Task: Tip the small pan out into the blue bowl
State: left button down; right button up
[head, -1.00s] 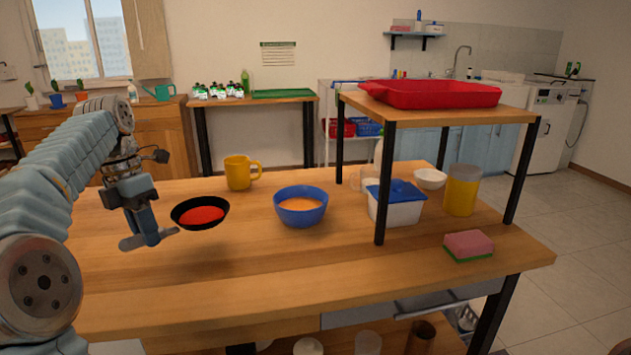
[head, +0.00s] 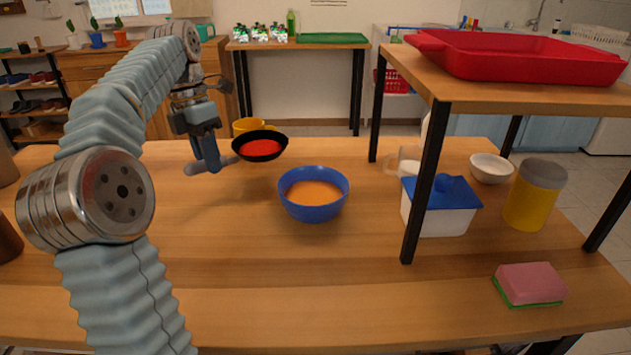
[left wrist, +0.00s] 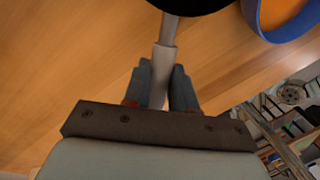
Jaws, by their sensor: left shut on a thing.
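The small black pan (head: 262,156) with red contents is held above the table, nearly level, in the head view. My left gripper (head: 207,165) is shut on its grey handle, with the pan to the right of the fingers. The left wrist view shows the handle (left wrist: 165,50) between the two fingers (left wrist: 165,88), and part of the dark pan (left wrist: 193,4) at the top edge. The blue bowl (head: 313,211) stands on the table to the right of and nearer than the pan, with orange contents. Its rim shows in the left wrist view (left wrist: 262,30). My right gripper is not in view.
A yellow mug (head: 247,125) stands behind the pan. Right of the bowl are a shelf post (head: 424,185), a blue-lidded white container (head: 440,222), a yellow-and-grey canister (head: 534,200) and a pink sponge (head: 530,283). A red tray (head: 540,62) lies on the shelf.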

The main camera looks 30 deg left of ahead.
pick_arm(q)
jog(key=s+d+r+t+y, duration=0.1)
jog(key=d+r+y, duration=0.2)
jog(key=d+y, duration=0.2)
jog(key=shift+s+d+t+y, duration=0.3)
jog(key=shift+s+d, duration=0.1)
jog(key=shift+d, duration=0.2)
dwell(0.6)
jog(key=shift+s+d+r+y, duration=0.1)
jog(key=shift+d+r+y, duration=0.1)
jog(key=shift+d+y, duration=0.3)
jog(key=shift+s+d+r+y+b, duration=0.15)
jog(key=shift+d+y+b, duration=0.25)
jog(key=shift+d+b, duration=0.2)
jog(key=shift+s+d+r+t+y+b, duration=0.15)
jog(key=shift+d+r+t+y+b, duration=0.15)
jog(key=shift+d+y+b, duration=0.35)
jog(key=shift+s+d+r+t+y+b, duration=0.2)
jog(key=shift+d+r+t+y, duration=0.15)
jog(key=shift+y, duration=0.5)
dwell(0.7)
jog(key=y+b, duration=0.1)
jog(key=b, duration=0.1)
jog(key=shift+d+b, duration=0.3)
jog(key=shift+b, duration=0.05)
dwell(0.4)
